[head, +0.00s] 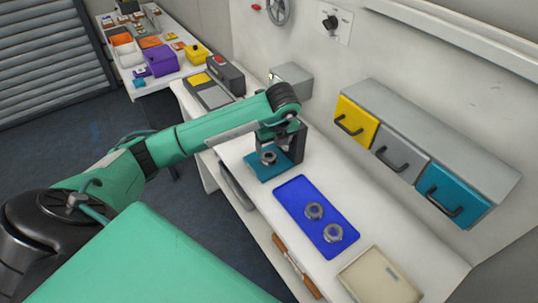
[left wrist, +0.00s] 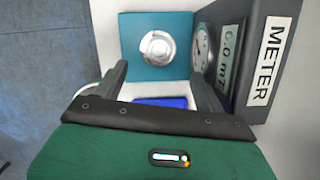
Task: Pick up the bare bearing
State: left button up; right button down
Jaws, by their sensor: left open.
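A silver ring-shaped bearing (head: 268,158) rests on a teal square pad (head: 256,171) beside the dark meter (head: 298,146). In the left wrist view, the bearing (left wrist: 158,47) lies near the middle of the teal pad (left wrist: 132,68), beyond the fingertips. My left gripper (head: 273,139) is above the pad, with its fingers (left wrist: 160,78) apart and nothing between them. Two more silver bearings, a farther one (head: 314,211) and a nearer one (head: 333,233), sit in the blue tray (head: 297,192). I cannot tell which bearings carry a label. My right gripper is not in view.
The meter (left wrist: 262,55) stands close to the right finger in the left wrist view. A beige tray (head: 380,277) lies at the bench's near end. Yellow, grey and teal drawers (head: 453,192) hang on the wall. A side table (head: 136,91) holds several coloured containers.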

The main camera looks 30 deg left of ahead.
aim_at(269, 156)
pick_arm(q)
jog(key=shift+x, duration=0.8)
jog(key=shift+a+f+p, duration=0.15)
jog(key=shift+f+p, duration=0.35)
jog(key=shift+p, duration=0.1)
jog(key=p+x, duration=0.1)
jog(key=x, duration=0.2)
jog(key=shift+a+f+p, duration=0.2)
jog(key=shift+p, duration=0.2)
jog(key=shift+w+a+f, duration=0.1)
jog(key=shift+w+f, duration=0.05)
jog(key=shift+f, duration=0.3)
jog(key=c, duration=1.2)
jog(key=shift+r, duration=0.1)
